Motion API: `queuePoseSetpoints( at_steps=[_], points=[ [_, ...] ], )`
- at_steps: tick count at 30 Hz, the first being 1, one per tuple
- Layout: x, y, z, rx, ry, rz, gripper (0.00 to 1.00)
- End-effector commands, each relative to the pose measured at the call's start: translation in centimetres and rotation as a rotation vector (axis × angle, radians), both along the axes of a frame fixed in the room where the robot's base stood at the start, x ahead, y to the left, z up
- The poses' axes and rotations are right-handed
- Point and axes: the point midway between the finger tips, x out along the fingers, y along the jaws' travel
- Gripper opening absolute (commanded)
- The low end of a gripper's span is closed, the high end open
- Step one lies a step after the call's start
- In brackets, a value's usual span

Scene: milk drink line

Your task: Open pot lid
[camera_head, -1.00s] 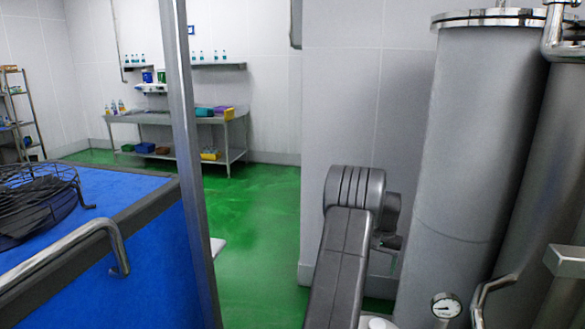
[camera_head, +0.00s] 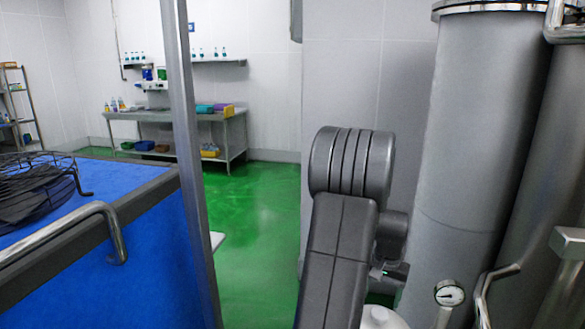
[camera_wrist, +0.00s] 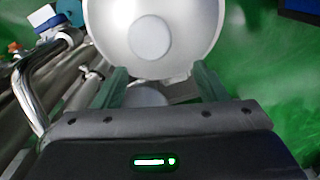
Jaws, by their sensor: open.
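A pale, round lid-like disc (camera_wrist: 120,30) with a round raised centre (camera_wrist: 150,38) fills the upper middle of the wrist view; I take it for the pot lid. Its top edge is cut off by the frame. My gripper (camera_wrist: 160,78) is open, with its two green-grey fingers apart near the disc's lower edge. Nothing is held between them. I cannot tell whether the fingers touch the disc. In the head view, a small white rounded top (camera_head: 380,317) shows at the bottom edge beside my arm; the gripper is hidden there.
Tall grey cylinders (camera_head: 475,150) and a dial gauge (camera_head: 449,293) stand at the right in the head view. A blue-topped unit (camera_head: 125,185) with a metal handle (camera_head: 75,230) is at the left. Bent metal pipes (camera_wrist: 35,85) run along the wrist view's left side. Green floor (camera_head: 250,220) is open beyond.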

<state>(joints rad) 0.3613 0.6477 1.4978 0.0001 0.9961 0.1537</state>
Motion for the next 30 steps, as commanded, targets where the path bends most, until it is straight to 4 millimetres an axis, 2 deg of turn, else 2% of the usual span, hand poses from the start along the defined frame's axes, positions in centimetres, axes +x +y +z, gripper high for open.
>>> queuePoseSetpoints(
  at_steps=[1, 6, 9, 15, 21, 30],
  points=[
    [-0.8, 0.2, -0.9, 0.0, 0.001, 0.0, 0.66],
    [-2.7, 0.7, -3.1, 0.0, 0.001, 0.0, 0.66],
    [-2.4, 0.6, -0.5, -0.002, -0.006, 0.0, 0.66],
    [-2.4, 0.6, 1.9, -0.001, -0.003, 0.0, 0.66],
    [-2.5, 0.6, 2.7, 0.0, 0.001, 0.0, 0.66],
    [-2.4, 0.6, 2.7, 0.0, 0.0, 0.0, 0.66]
  ],
)
